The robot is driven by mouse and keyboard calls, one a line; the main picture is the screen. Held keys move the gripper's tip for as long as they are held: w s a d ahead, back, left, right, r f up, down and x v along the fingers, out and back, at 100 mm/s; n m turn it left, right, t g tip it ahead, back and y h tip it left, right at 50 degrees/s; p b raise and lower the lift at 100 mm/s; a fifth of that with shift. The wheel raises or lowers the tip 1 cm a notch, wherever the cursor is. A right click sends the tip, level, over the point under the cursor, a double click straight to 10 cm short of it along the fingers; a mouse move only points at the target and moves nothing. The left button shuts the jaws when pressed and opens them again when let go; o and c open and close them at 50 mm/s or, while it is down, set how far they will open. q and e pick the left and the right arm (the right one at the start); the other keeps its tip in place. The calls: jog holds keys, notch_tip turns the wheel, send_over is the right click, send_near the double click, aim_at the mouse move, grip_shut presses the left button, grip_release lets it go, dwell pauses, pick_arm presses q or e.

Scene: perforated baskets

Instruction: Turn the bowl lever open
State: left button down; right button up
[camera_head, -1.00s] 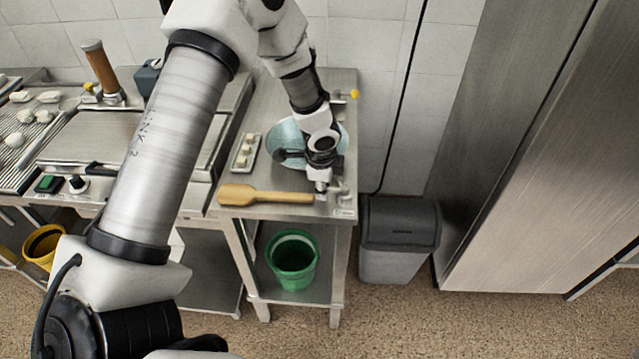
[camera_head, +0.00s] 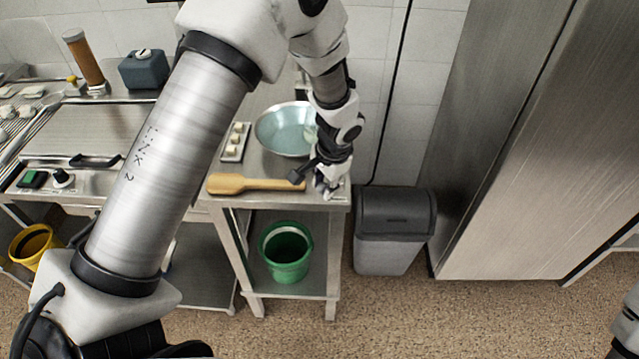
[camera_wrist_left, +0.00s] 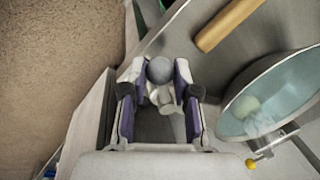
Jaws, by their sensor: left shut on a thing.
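A round metal bowl (camera_head: 285,129) with pale blue-green contents sits on the steel side table. In the left wrist view the bowl (camera_wrist_left: 275,95) is at the right, with a small metal bracket and a yellow knob (camera_wrist_left: 250,163) at its rim. My left gripper (camera_head: 327,190) points down at the table's front right corner, in front of the bowl. In the wrist view its fingers (camera_wrist_left: 159,82) are closed around a grey round knob (camera_wrist_left: 159,69) on a pale stem. I cannot tell how this knob joins the bowl. My right gripper is out of view.
A wooden paddle (camera_head: 235,184) lies along the table's front edge, left of my left gripper. A small tray (camera_head: 234,143) with pale cubes stands left of the bowl. Below are a green bucket (camera_head: 286,252) and a grey bin (camera_head: 393,230). A tall steel cabinet (camera_head: 530,180) stands right.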

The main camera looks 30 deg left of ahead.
pick_arm(q)
jog(key=d+n, duration=0.1)
jog(key=n, duration=0.2)
jog(key=shift+d+f+n+g, duration=0.1)
jog(key=shift+d+n+g, duration=0.3)
jog(key=shift+w+d+n+g, duration=0.2)
jog(key=shift+d+n, duration=0.2)
jog(key=shift+n, duration=0.5)
jog(key=shift+w+d+n+g, duration=0.15)
jog(key=shift+d+n, duration=0.25)
jog(key=shift+n, duration=0.5)
jog(key=c, duration=0.9)
grip_release()
jog(key=shift+o, duration=0.2)
jog(key=shift+w, duration=0.1)
notch_tip(320, 180, up, 12)
jog(key=d, duration=0.2)
jog(key=shift+w+d, duration=0.15)
jog(key=shift+w, duration=0.2)
jog(key=shift+f, duration=0.1)
